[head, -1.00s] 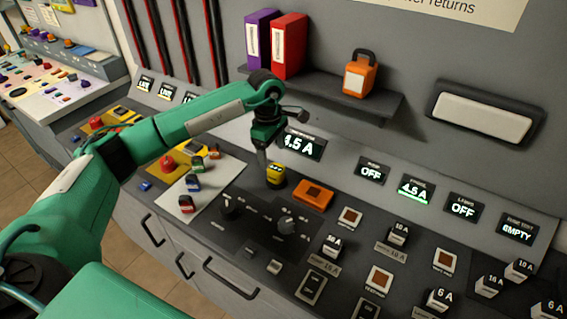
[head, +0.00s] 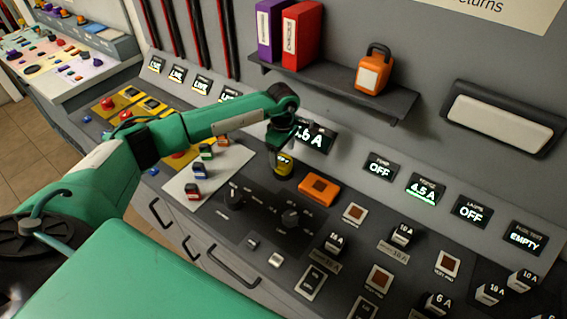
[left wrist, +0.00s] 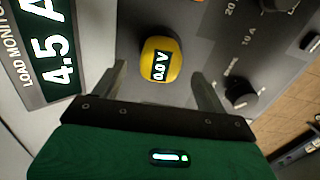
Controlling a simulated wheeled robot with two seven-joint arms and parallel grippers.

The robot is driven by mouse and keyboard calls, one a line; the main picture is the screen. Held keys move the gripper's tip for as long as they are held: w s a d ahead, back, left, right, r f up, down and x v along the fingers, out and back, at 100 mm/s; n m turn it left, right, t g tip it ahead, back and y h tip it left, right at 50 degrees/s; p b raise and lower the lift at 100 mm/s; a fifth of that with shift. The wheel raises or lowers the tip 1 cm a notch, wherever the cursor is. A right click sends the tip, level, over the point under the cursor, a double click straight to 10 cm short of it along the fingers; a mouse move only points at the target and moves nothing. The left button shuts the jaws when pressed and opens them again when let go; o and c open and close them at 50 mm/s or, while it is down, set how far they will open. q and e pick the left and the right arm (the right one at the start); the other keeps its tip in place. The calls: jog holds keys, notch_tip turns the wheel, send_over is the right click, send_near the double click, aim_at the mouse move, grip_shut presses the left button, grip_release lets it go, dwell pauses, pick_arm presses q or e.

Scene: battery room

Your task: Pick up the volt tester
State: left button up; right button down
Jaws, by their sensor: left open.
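The volt tester (head: 283,167) is a small yellow and black device standing on the dark console, left of an orange block. In the left wrist view the tester (left wrist: 161,64) shows a "0.0 V" readout. My left gripper (head: 276,152) is above and close to the tester, pointing down, with its arm coming in from the left. In the left wrist view its two fingers (left wrist: 160,76) are spread, with the tester ahead between them and nothing held. The gripper hides part of the tester in the head view. My right gripper is not seen.
An orange block (head: 319,187) sits right beside the tester. A white sheet (head: 180,187) with small coloured pieces lies to the left. A shelf (head: 340,93) with binders and an orange lantern-like item (head: 373,70) juts out above.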

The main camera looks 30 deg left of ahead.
aim_at(284, 160)
pick_arm(q)
notch_tip(284, 160, down, 4)
jog(key=shift+d+f+p, duration=0.1)
jog(key=shift+d+p, duration=0.05)
jog(key=shift+p, duration=0.9)
jog(key=shift+f, duration=0.2)
jog(key=c, duration=1.1)
notch_tip(284, 160, up, 10)
jog(key=b, duration=0.3)
jog(key=shift+f+b, duration=0.15)
jog(key=shift+b, duration=0.2)
jog(key=shift+c, duration=0.2)
jog(key=shift+r, duration=0.25)
jog(key=o, duration=0.5)
jog(key=c, duration=0.3)
